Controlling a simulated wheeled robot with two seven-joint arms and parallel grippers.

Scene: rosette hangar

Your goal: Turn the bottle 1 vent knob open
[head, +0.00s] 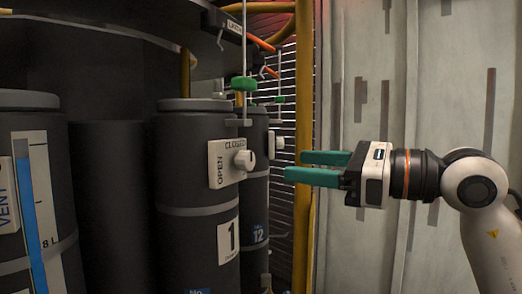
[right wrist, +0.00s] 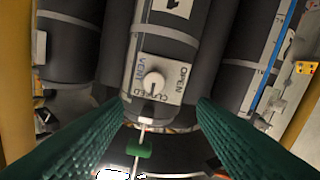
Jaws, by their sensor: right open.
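The bottle 1 (head: 195,150) is a dark grey cylinder with a white label reading 1 in the head view. Its vent knob (head: 244,159) is a white round knob on a white plate (head: 222,172) marked OPEN and CLOSED. In the right wrist view the knob (right wrist: 154,82) sits ahead, near the middle, with its plate marked VENT, OPEN and CLOSED. My right gripper (head: 288,165) has green fingers, is open and empty, and is to the right of the knob, apart from it. My left gripper is not in view.
A green-handled cord (head: 244,84) hangs above the plate. A second bottle labelled 12 (head: 258,200) stands behind bottle 1. A yellow pole (head: 303,120) rises behind my right fingers. A bottle with a blue level gauge (head: 28,200) stands at the left.

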